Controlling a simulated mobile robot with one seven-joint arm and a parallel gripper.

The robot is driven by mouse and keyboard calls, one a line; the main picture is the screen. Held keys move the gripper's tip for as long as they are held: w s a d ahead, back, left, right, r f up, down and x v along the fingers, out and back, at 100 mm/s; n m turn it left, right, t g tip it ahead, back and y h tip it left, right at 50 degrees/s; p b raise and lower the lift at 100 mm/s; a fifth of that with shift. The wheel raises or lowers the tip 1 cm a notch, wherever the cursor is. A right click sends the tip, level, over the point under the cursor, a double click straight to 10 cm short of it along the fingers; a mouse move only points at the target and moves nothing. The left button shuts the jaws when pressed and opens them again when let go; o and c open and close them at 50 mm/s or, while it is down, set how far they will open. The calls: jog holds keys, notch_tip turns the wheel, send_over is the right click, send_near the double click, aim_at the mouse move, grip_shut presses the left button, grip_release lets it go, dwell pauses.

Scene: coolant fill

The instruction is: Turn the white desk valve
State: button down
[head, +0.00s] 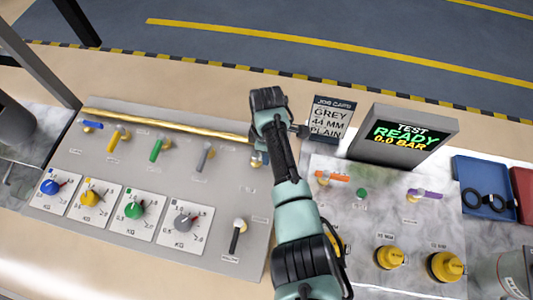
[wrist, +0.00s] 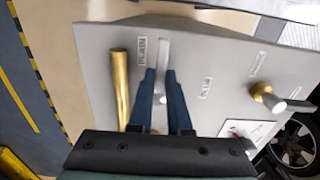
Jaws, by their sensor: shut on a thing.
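The white desk valve (wrist: 163,50) shows in the wrist view as a pale lever beside a PLAIN label on the grey panel. My gripper (wrist: 161,76) has its two dark fingers shut on this lever, one on each side. The fingers cover much of the valve's lower part. In the head view my arm reaches over the right end of the grey panel (head: 130,240) and hides most of the valve and the fingers.
A brass pipe (wrist: 119,85) runs close beside the fingers. A grey lever (head: 205,155) and a black lever (head: 238,230) stand nearby on the panel. A job card (head: 332,120) and a test display (head: 405,135) reading 0.0 BAR stand to the right.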

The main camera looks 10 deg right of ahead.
jog(key=shift+w, duration=0.1)
dwell(0.3)
jog(key=c, duration=0.9)
grip_release()
jog(key=shift+o, duration=0.2)
jog(key=shift+r, duration=0.1)
notch_tip(320, 180, up, 13)
jog(key=b, duration=0.2)
